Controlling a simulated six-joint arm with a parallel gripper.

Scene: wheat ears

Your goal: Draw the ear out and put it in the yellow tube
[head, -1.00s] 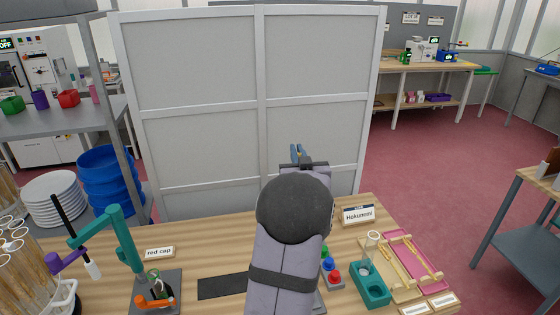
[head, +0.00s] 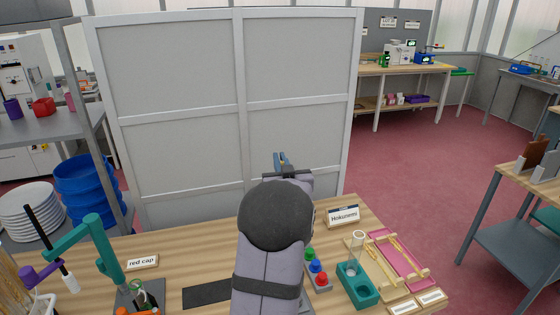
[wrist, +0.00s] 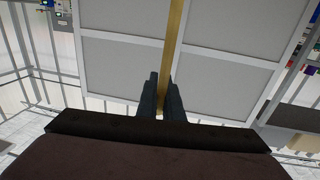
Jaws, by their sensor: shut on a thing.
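My gripper (head: 281,160) is raised in front of the pale partition, beyond my dark round arm joint. In the wrist view its two dark fingers (wrist: 161,95) are shut on a straight golden-tan stalk, the ear (wrist: 174,40), which runs up out of the top of the frame. Its far end is out of view. In the head view the ear is too small to make out. I cannot pick out a yellow tube.
A wooden rack (head: 392,262) with golden ears and a pink tray (head: 405,255) lie at the right. Coloured buttons (head: 315,266) are beside my arm. A teal stand (head: 105,250) is at the left. The tall partition (head: 180,100) closes off the back.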

